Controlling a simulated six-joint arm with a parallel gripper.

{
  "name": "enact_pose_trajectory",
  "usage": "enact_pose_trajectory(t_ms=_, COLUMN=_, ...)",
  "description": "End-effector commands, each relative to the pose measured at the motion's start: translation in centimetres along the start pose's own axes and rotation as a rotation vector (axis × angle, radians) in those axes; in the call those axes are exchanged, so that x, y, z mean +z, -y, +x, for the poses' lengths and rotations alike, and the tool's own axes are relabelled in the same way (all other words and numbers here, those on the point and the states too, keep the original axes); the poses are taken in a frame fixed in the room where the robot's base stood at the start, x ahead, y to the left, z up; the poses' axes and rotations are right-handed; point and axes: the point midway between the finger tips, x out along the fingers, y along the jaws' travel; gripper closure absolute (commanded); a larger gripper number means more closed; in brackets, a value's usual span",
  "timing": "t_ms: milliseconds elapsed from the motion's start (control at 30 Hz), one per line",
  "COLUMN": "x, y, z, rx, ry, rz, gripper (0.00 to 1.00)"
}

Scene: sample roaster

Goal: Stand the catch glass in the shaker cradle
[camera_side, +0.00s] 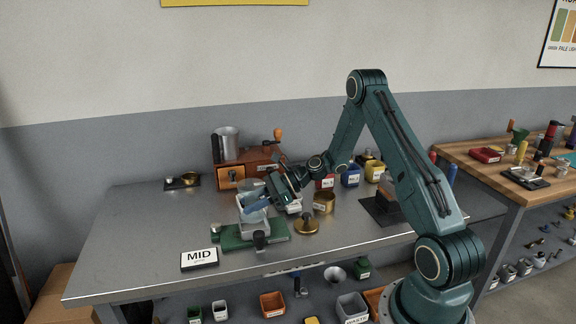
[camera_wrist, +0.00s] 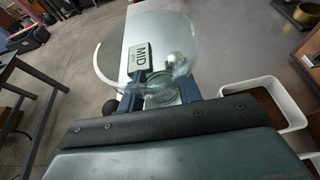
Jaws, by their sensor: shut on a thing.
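The catch glass (camera_wrist: 150,60) is a clear, wide-mouthed glass, seen in the wrist view with its rim towards the top of the picture. The blue fingers of my gripper (camera_wrist: 160,92) are on either side of it and shut on it. In the side view my gripper (camera_side: 257,205) reaches left over the shaker cradle (camera_side: 252,229), a pale open holder on a green base with a dark knob in front. The glass is faint there, at and just above the cradle. I cannot tell whether its foot touches the cradle, as the fingers cover part of it.
A MID sign (camera_side: 199,259) lies at front left. A brass weight-like piece (camera_side: 306,224) and a brass tin (camera_side: 324,203) are to the right. A small scale (camera_side: 182,181) sits back left.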

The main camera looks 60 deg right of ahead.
Motion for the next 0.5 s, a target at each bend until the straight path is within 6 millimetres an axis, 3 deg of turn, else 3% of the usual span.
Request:
enact_pose_trajectory(t_ms=333, x=-0.6, y=0.0, z=0.3, rx=0.0, ry=0.001, rz=-0.002, gripper=0.93)
enact_pose_trajectory(t_ms=500, x=-2.0, y=0.0, z=0.8, rx=0.0, ry=0.001, rz=0.001, gripper=0.93)
